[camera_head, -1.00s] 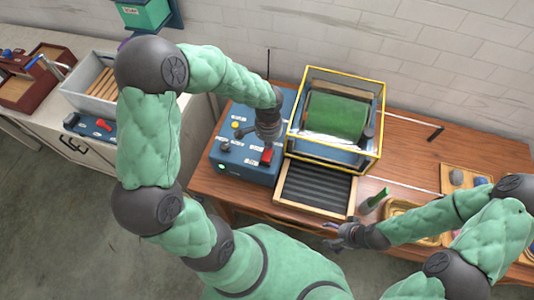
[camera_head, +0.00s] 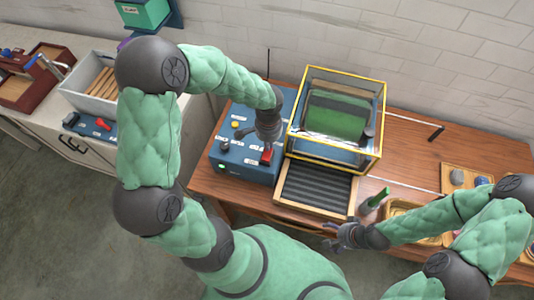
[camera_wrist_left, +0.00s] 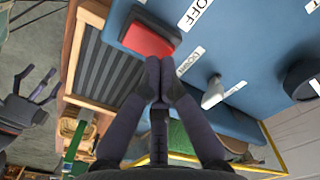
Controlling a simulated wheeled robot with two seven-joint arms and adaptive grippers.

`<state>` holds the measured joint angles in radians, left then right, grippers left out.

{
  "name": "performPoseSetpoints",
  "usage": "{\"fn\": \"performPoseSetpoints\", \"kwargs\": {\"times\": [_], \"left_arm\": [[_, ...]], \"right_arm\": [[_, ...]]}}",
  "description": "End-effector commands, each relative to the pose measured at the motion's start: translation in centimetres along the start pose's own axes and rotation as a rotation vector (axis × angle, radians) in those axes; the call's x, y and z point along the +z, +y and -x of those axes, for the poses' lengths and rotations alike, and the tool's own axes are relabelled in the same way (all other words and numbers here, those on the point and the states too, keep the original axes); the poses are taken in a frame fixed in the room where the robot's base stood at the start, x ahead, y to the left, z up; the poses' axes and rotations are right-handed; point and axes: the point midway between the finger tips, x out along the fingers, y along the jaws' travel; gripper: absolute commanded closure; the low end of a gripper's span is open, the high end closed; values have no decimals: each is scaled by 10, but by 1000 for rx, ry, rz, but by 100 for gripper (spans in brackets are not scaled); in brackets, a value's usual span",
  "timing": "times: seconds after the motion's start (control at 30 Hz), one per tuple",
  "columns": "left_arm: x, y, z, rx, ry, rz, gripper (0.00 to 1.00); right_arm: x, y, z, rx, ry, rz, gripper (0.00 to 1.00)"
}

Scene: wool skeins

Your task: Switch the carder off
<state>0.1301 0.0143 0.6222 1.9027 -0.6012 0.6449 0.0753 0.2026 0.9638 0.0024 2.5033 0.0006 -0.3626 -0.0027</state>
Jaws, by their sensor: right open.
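The carder is a blue control box (camera_head: 236,162) beside a green drum (camera_head: 335,121) inside a yellow-edged clear guard. A red switch (camera_head: 266,156) sits at the box's front right, and a green light (camera_head: 221,167) glows at its front left. My left gripper (camera_head: 267,143) is over the box, just behind the switch. In the left wrist view its fingertips (camera_wrist_left: 158,68) are together and empty, close beside the red switch (camera_wrist_left: 148,38); whether they touch it I cannot tell. An OFF label (camera_wrist_left: 195,12) shows near it. My right gripper (camera_head: 333,236) is open and empty at the table's front.
A ribbed feed tray (camera_head: 316,184) lies in front of the drum. A green bottle-like thing (camera_head: 374,201) stands right of it. A small lever (camera_wrist_left: 213,92) and a dark knob (camera_wrist_left: 301,78) are on the box near my left gripper. Another bench with a grey crate (camera_head: 88,91) is at left.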

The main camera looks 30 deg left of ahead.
Motion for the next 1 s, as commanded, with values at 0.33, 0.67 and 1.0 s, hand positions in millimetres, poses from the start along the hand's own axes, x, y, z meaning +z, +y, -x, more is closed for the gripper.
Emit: {"fn": "performPoseSetpoints", "kwargs": {"times": [0.33, 0.67, 1.0], "left_arm": [[0, 0, -5, 0, 0, 0, 100], [0, 0, -9, 0, 0, 0, 100], [0, 0, -14, 0, 0, 0, 100]], "right_arm": [[0, 2, -4, 0, 0, 0, 16], [0, 3, -7, 0, 1, 0, 16], [0, 4, -11, 0, -1, 0, 16]]}}
